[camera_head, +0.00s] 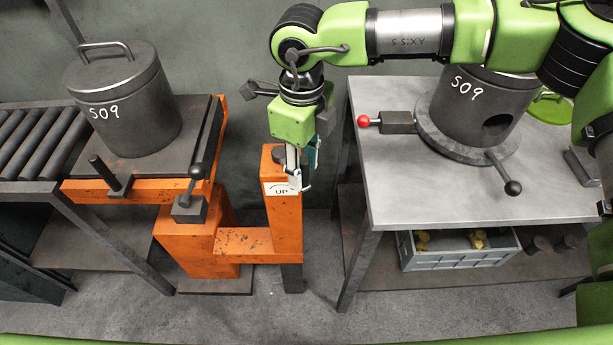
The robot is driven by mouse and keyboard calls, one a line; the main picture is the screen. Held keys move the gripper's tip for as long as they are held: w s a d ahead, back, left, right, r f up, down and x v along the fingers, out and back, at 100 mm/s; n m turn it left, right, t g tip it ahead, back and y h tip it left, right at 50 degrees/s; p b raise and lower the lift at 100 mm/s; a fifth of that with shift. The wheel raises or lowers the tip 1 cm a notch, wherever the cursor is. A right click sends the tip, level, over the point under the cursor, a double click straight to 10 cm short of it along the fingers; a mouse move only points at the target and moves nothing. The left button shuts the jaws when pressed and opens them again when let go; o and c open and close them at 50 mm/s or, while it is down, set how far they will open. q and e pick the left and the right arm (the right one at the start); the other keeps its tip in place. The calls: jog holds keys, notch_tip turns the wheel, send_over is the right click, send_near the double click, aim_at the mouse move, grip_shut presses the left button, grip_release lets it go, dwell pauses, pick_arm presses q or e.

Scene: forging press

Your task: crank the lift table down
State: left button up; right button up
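The orange lift table (125,192) stands at the left, its dark top plate level with the roller conveyor beside it. A dark lidded pot marked S09 (125,110) rests on its plate. An orange post (284,225) joined to the lift's column carries a white label with "UP" and a curved arrow. A dark round crank hub (278,155) shows at the top of the post. My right gripper (302,180) points down at the post's right upper side, fingers by the label. The crank's handle is hidden or cannot be made out, so a grip on it is unclear. My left gripper is out of view.
A lever with a dark ball knob (196,171) stands at the lift's right edge. A grey crate (455,255) sits below.

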notch_tip(320, 180, up, 8)
jog(key=p, duration=0.3)
jog(key=shift+f, duration=0.1)
jog(key=shift+s+f, duration=0.1)
jog(key=shift+f, duration=0.05)
dwell(0.4)
